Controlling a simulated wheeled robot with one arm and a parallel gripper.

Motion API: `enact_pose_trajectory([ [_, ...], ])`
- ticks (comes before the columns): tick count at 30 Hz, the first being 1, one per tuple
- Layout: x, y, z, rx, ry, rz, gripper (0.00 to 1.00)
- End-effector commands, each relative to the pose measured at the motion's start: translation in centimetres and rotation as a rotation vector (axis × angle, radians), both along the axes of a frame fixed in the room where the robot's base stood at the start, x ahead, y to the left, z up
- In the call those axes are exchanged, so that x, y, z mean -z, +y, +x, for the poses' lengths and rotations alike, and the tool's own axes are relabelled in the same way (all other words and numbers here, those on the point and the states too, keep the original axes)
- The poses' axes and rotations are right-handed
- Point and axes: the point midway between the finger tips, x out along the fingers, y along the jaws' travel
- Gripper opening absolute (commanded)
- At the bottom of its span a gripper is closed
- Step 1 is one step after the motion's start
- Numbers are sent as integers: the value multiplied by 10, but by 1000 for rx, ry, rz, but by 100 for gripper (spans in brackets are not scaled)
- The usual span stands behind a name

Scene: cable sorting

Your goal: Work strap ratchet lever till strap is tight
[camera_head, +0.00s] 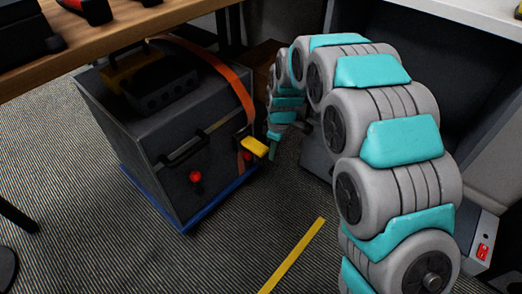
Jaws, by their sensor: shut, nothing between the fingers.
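An orange strap (232,82) runs over the top of a dark grey box (170,135) and down its right side. A yellow lever (254,147) sticks out to the right from the strap's lower part on that side. The ratchet body behind the lever is too small and dark to make out. My gripper (273,138) hangs at the end of my arm just right of the lever's tip. It is shut and empty. I cannot tell whether it touches the lever. How tight the strap is cannot be told from here.
The box has a red knob (195,177) and a black handle on its front, and stands on a blue base (205,212). A wooden tabletop (110,35) overhangs it. A yellow floor strip (292,255) crosses the clear carpet. A dark cabinet stands behind my arm.

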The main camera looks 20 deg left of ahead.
Motion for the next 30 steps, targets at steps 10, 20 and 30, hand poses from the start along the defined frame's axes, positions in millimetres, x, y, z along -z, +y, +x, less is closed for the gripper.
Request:
enact_pose_trajectory([
  [10,-5,0,0,-1,-1,0,0],
  [20,-50,-4,1,-1,-5,2,0],
  [30,-78,-7,0,-1,-1,0,0],
])
